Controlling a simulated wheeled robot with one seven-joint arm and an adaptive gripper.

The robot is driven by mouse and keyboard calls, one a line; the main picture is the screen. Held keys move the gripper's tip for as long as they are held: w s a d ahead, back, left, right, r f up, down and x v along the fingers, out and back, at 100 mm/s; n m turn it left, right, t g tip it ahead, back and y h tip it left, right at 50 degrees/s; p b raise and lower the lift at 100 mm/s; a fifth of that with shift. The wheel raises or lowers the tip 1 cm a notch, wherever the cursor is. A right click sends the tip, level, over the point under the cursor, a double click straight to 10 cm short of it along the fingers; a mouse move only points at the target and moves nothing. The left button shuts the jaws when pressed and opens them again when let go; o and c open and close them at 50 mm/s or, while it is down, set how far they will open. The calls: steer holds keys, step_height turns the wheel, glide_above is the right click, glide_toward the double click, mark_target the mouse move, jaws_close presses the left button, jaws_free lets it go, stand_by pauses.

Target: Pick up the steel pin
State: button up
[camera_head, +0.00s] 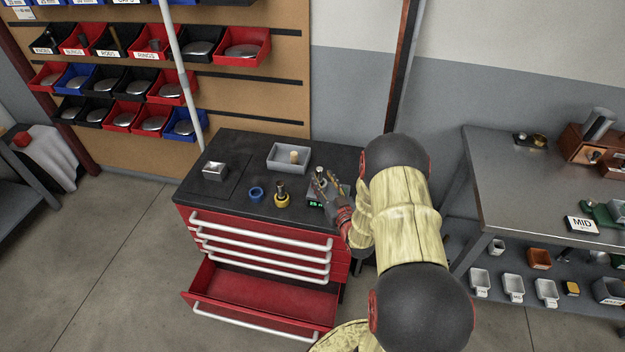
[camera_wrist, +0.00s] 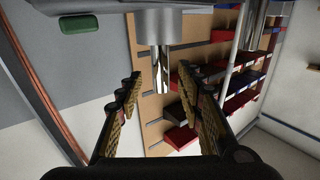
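The steel pin (camera_wrist: 161,68) shows in the wrist view as a shiny upright cylinder on a wider round steel base (camera_wrist: 158,24). The wrist picture is upside down, so the pin hangs down in it. My gripper (camera_wrist: 157,84) is open, with one finger on each side of the pin's line and clear gaps visible. I cannot tell how deep the pin lies between the fingers. In the head view, my gripper (camera_head: 326,181) is over the small scale (camera_head: 342,189) with the green display; the pin's top (camera_head: 319,170) shows beside the fingers, its lower part hidden.
The red tool cabinet's black top (camera_head: 232,145) also holds a grey tray (camera_head: 275,161) with a wooden peg, a blue ring (camera_head: 256,193), a yellow-based piece (camera_head: 282,201) and a metal block (camera_head: 214,171). The bottom drawer (camera_head: 262,292) is open. A steel table (camera_head: 505,180) stands right.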

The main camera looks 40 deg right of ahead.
steer(key=b+x, duration=0.1)
steer(key=x, duration=0.2)
steer(key=b+x, duration=0.1)
steer(key=x, duration=0.3)
steer(key=shift+a+f, duration=0.1)
steer(key=shift+f, duration=0.15)
steer(key=shift+w+b, duration=0.3)
steer(key=shift+w, duration=0.1)
steer(key=shift+r, duration=0.1)
steer(key=c, duration=0.3)
jaws_close()
